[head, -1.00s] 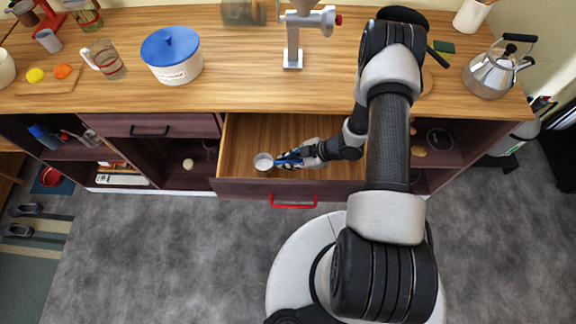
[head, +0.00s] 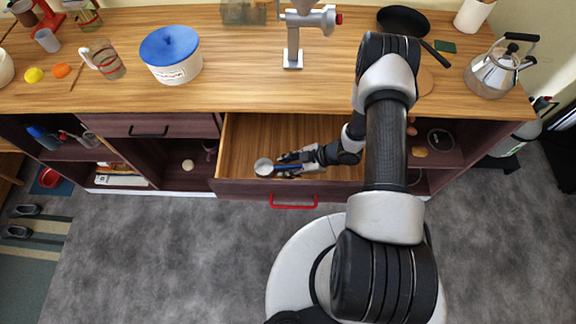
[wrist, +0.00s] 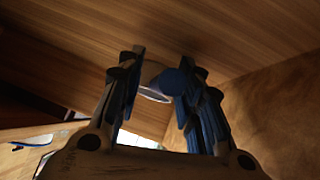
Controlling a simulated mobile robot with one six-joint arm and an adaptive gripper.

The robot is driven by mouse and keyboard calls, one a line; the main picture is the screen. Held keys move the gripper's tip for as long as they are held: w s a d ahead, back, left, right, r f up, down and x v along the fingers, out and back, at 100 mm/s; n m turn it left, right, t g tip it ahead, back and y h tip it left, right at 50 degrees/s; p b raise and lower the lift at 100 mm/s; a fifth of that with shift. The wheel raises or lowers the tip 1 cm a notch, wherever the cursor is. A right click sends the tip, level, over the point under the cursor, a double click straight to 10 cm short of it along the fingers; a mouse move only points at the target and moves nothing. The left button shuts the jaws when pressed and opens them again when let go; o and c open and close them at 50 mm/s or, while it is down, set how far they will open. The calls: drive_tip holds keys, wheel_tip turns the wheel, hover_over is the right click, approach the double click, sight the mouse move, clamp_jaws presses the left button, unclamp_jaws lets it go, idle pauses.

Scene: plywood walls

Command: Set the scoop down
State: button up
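The scoop (head: 263,167), a pale round cup with a blue handle, is in the open drawer (head: 245,140), near its front. My gripper (head: 281,163) reaches into the drawer from the right, with its fingers spread around the handle end. In the wrist view my gripper (wrist: 160,62) is open, with a clear gap between the fingertips. The scoop's pale cup (wrist: 152,94) shows between them, with blue beside the right finger. I cannot tell whether that finger touches the handle. The fingers hide part of the scoop.
The drawer's red handle (head: 293,202) faces the floor. The counter above carries a blue-lidded pot (head: 172,65), a grinder-like stand (head: 293,50), a pan (head: 402,20) and a kettle (head: 492,72). The drawer's left and back floor is bare.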

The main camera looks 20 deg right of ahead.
drive_tip(key=shift+s+d+r+p, duration=0.1)
drive_tip(key=shift+d+r+p, duration=0.15)
drive_tip(key=shift+r, duration=0.2)
drive_tip(key=p+v, duration=0.2)
drive_tip(key=v, duration=0.9)
drive_tip(key=w+d+r+m+t+h, duration=0.1)
drive_tip(key=w+d+r+m+h, duration=0.15)
drive_tip(key=w+d+r, duration=0.35)
drive_tip(key=w+d+r+m+t+h, duration=0.1)
drive_tip(key=w+d+r+h, duration=0.25)
drive_tip(key=r, duration=0.55)
wheel_tip(320, 180, up, 14)
drive_tip(key=m+h, duration=0.4)
drive_tip(key=h, duration=0.1)
drive_tip(key=s+a+r+m+h, duration=0.1)
drive_tip(key=s+a+r+m, duration=0.3)
drive_tip(key=s+r, duration=0.55)
drive_tip(key=s+a+r+m+y, duration=0.1)
drive_tip(key=s+a+m+y, duration=0.1)
drive_tip(key=s+a, duration=0.4)
drive_tip(key=s+a+r+m+g+y, duration=0.1)
drive_tip(key=s+a+r+m, duration=0.1)
drive_tip(key=s+a, duration=0.5)
drive_tip(key=s, duration=0.3)
drive_tip(key=shift+r+g+y, duration=0.3)
drive_tip(key=shift+y, duration=0.1)
